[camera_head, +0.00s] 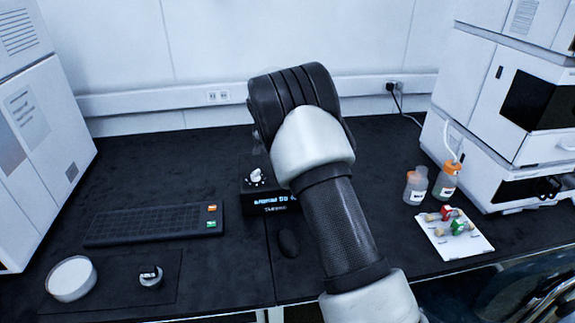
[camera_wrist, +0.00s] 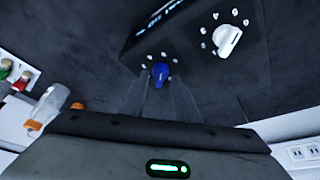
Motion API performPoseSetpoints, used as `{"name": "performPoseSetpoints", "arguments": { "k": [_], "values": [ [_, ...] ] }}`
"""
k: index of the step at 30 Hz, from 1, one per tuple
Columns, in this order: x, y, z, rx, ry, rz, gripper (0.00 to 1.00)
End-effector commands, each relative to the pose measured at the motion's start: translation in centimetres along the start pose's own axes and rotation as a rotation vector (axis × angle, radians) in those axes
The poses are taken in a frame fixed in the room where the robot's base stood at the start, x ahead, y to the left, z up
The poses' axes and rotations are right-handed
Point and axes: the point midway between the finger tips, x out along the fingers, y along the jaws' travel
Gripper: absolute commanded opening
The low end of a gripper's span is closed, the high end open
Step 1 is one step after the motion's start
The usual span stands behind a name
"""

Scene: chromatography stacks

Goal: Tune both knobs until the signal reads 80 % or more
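A black tuner box (camera_head: 258,203) stands on the dark bench, partly hidden behind my arm. Its lit blue display (camera_head: 272,199) is partly covered in the head view, and I cannot read the signal number surely. A white knob (camera_head: 256,176) sits on its top; it also shows in the wrist view (camera_wrist: 228,38), ringed by white dots. A blue knob (camera_wrist: 160,72) with its own dots shows only in the wrist view. My gripper (camera_wrist: 160,82) has see-through fingers apart, one on each side of the blue knob; contact cannot be told. The arm hides the gripper in the head view.
A keyboard (camera_head: 155,227) lies left of the box, and a dark mouse (camera_head: 289,243) in front of it. Bottles (camera_head: 416,187) and a white tray (camera_head: 470,247) with small parts stand on the right. White instruments (camera_head: 30,150) flank the bench.

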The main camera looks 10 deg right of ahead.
Motion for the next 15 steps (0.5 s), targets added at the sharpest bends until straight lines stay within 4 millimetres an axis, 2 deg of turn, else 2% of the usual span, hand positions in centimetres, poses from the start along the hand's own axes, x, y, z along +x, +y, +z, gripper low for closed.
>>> {"name": "performPoseSetpoints", "arguments": {
  "k": [5,15],
  "values": [
    [-2.6,-0.1,-0.1,0.000,0.003,-0.004,0.28],
    [-10.9,-0.1,-0.1,0.000,0.002,-0.004,0.28]
  ]
}}
